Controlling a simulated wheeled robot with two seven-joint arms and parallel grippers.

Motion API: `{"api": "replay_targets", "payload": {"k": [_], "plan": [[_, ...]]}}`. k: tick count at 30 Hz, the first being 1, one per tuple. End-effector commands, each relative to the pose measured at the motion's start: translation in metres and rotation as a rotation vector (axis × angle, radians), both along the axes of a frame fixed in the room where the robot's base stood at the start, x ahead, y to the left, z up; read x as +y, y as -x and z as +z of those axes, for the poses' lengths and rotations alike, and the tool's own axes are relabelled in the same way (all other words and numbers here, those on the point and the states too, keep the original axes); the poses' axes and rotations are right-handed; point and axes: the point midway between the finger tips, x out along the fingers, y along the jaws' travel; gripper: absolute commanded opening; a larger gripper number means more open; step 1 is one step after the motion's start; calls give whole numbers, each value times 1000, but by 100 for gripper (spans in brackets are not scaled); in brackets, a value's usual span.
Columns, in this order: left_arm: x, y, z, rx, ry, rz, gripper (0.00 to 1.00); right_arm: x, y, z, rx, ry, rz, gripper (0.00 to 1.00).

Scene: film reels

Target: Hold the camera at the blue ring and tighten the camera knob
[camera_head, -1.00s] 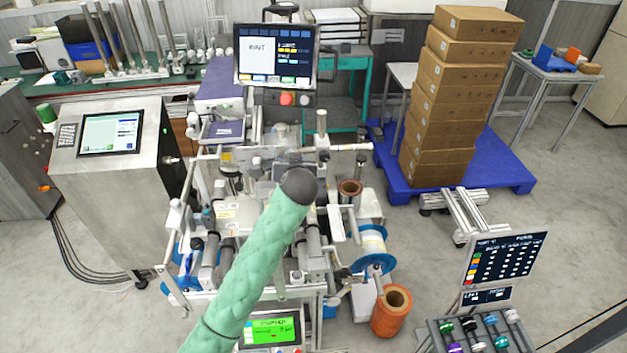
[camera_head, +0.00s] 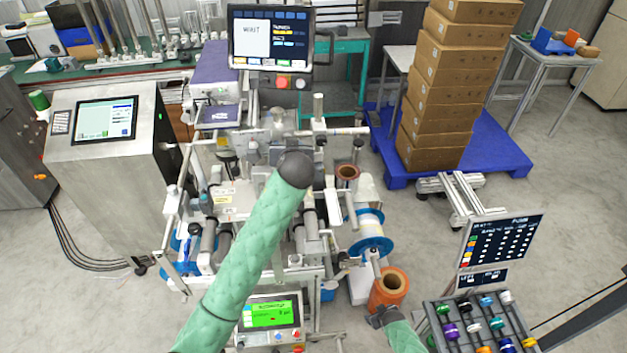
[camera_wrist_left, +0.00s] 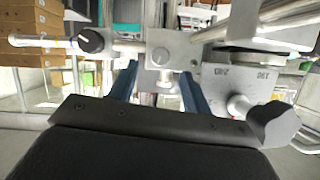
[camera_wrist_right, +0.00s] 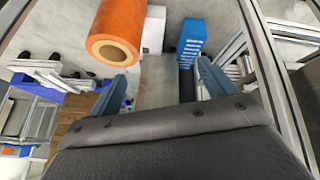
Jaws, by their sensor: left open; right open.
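My left arm reaches over the machine in the head view, and its gripper is hidden behind the dark wrist joint. In the left wrist view my left gripper (camera_wrist_left: 163,88) is open and empty, its fingers below a grey clamp block (camera_wrist_left: 160,50). A slim pale cylinder with a bluish-yellow band (camera_wrist_left: 45,41), possibly the camera and its ring, runs left from a clamp with a black knob (camera_wrist_left: 92,40). I cannot tell for sure which knob is the camera's. My right gripper (camera_wrist_right: 163,88) is open and empty; its dark body shows low in the head view, beside the orange roll.
A small panel screen (camera_head: 500,240) and a rack of coloured parts (camera_head: 480,325) are at lower right. Stacked boxes (camera_head: 455,90) stand on a blue pallet (camera_head: 500,150). Bare floor lies between.

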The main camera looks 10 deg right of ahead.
Motion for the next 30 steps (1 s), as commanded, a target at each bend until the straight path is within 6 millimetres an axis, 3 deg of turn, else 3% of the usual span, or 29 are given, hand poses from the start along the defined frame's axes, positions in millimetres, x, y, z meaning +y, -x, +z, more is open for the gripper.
{"api": "replay_targets", "payload": {"k": [3, 9, 21, 25, 30], "plan": [[0, 0, 0, 0, 0, 0, 49, -6, -47, 39, -55, 6, 13, 83], [0, 0, 0, 0, 0, 0, 49, -15, -115, 106, -140, 19, 38, 83], [0, 0, 0, 0, 0, 0, 49, -26, -227, 260, -314, 45, 95, 83], [0, 0, 0, 0, 0, 0, 49, -4, -253, 312, -372, 7, 132, 83], [0, 0, 0, 0, 0, 0, 49, 52, -270, 369, -432, -95, 198, 83]]}}
